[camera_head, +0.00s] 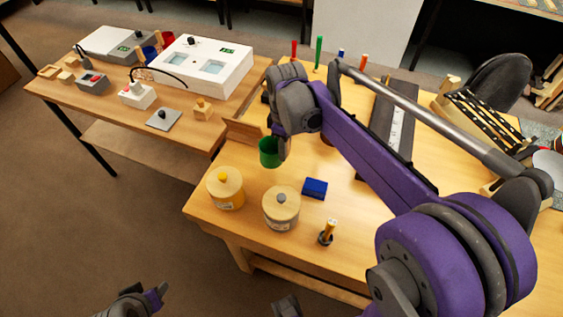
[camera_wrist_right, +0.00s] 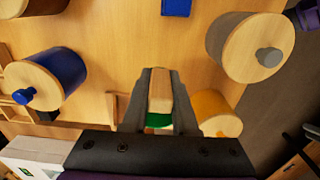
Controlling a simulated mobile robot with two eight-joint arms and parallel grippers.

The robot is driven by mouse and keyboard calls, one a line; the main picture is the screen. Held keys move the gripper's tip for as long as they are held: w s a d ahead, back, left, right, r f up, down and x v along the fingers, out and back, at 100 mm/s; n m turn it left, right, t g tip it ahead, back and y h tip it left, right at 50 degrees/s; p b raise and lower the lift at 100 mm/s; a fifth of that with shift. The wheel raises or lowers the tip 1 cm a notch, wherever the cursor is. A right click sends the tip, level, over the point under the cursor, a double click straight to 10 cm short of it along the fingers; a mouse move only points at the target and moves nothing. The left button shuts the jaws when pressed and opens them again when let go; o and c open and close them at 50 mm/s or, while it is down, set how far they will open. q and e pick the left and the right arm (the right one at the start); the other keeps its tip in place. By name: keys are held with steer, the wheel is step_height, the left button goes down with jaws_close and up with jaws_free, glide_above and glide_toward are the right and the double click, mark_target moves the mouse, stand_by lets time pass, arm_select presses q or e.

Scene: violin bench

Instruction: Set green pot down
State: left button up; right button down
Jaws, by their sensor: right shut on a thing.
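The green pot (camera_head: 269,153) hangs under my right gripper (camera_head: 283,140), near the left edge of the bench in the head view. Most of the pot is hidden by the gripper there. I cannot tell whether its base touches the bench. A dark and purple part of what looks like my left gripper (camera_head: 145,299) shows at the bottom edge; its fingers are unclear.
A yellow-knobbed pot (camera_head: 226,189), a grey-knobbed pot (camera_head: 281,208), a blue block (camera_head: 314,188) and a small upright tool (camera_head: 326,233) stand in front. A blue pot (camera_wrist_right: 58,77) shows in the wrist view. A wooden piece (camera_head: 244,132) lies beside the green pot.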

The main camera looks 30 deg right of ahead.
mark_target(274, 149)
step_height(274, 149, down, 2)
steer(key=shift+w, duration=0.1)
steer(key=shift+f, duration=1.8)
steer(key=shift+b, duration=0.3)
steer(key=shift+f, duration=0.15)
steer(key=c, duration=0.7)
jaws_free()
